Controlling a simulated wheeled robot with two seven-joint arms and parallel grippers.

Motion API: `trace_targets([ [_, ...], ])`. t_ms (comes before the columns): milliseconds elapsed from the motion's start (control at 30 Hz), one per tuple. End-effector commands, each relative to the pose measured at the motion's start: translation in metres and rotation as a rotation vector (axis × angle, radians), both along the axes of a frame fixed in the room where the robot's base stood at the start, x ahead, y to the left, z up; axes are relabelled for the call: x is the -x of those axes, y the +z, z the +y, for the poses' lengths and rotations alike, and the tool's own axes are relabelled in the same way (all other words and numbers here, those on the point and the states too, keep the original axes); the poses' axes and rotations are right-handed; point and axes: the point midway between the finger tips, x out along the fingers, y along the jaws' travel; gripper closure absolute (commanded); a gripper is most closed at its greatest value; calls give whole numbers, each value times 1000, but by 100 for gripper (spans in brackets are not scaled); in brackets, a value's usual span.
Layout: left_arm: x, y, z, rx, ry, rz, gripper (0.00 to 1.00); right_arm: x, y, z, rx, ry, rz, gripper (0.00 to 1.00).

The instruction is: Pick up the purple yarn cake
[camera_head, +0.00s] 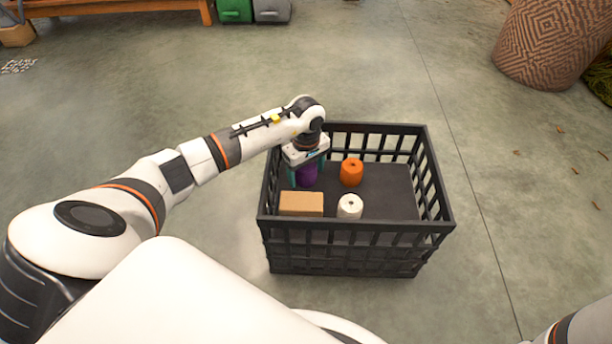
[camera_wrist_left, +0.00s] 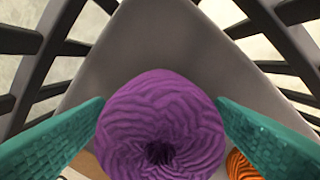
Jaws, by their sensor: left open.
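The purple yarn cake (camera_head: 307,175) stands in the back left part of the black crate (camera_head: 350,238). In the left wrist view the purple yarn cake (camera_wrist_left: 160,125) fills the middle, with its centre hole facing the camera. My left gripper (camera_head: 306,172) reaches down into the crate over it. Its two teal fingers stand open on either side of the cake, which sits between them (camera_wrist_left: 160,120). I cannot tell whether the fingers touch it. The gripper hides the top of the cake in the head view. My right gripper is not in view.
An orange yarn cake (camera_head: 351,172) stands to the right of the purple one, and a white one (camera_head: 349,207) stands nearer the front. A tan box (camera_head: 301,204) lies at the front left. Slatted crate walls surround them. The crate's right side is bare.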

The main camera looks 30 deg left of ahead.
Motion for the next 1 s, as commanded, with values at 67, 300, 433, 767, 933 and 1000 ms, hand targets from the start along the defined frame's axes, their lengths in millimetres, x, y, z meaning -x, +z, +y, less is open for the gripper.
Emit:
trace_targets([
  [67,0,-10,0,0,1,0,23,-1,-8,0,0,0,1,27],
  [300,0,-9,0,0,1,0,23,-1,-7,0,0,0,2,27],
  [433,0,-9,0,0,1,0,39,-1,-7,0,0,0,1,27],
  [767,0,-9,0,0,1,0,72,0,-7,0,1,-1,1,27],
  [933,0,-1,0,-1,0,-1,72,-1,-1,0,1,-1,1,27],
  [1000,-1,10,0,0,-1,-2,72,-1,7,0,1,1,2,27],
])
